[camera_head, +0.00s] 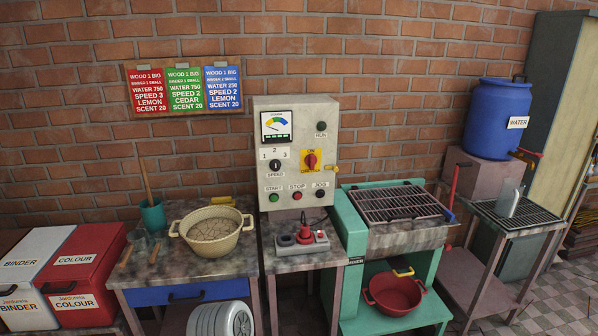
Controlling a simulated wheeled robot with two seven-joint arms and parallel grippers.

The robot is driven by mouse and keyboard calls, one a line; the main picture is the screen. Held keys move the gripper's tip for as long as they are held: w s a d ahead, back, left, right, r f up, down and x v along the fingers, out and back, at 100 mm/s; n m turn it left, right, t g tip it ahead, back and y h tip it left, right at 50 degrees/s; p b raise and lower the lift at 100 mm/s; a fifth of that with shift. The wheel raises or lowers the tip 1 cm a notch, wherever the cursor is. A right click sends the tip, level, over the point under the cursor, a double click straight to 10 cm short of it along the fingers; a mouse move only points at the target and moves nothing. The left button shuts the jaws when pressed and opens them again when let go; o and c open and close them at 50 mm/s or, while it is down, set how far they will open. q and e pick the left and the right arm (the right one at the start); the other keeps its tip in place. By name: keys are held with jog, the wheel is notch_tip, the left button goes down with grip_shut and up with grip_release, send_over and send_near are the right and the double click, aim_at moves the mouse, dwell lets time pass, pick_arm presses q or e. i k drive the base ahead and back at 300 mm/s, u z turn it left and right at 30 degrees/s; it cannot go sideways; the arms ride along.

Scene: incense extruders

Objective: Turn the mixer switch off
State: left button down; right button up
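A grey control box (295,155) stands against the brick wall at the middle. On its front is a red rotary switch (311,160) on a yellow plate; its small lettering is too fine to read, so I cannot tell its position. A SPEED knob (275,165) marked 1, 2, 3 sits to its left. Below are a green START button (274,197), a red STOP button (297,195) and a dark button (319,193). A round RUN indicator (321,126) looks dark green. The teal machine (358,225) with a grille on top stands to the right. Neither of my grippers shows.
A red and grey unit (303,240) sits on the small table below the box. A cream pot (212,232) stands on the left table. A red pot (394,293) is on the teal machine's lower shelf. A blue water barrel (496,118) stands at right.

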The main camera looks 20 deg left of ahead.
aim_at(310, 159)
jog(key=u, duration=0.5)
jog(key=i, duration=0.75)
jog(key=u, duration=0.7)
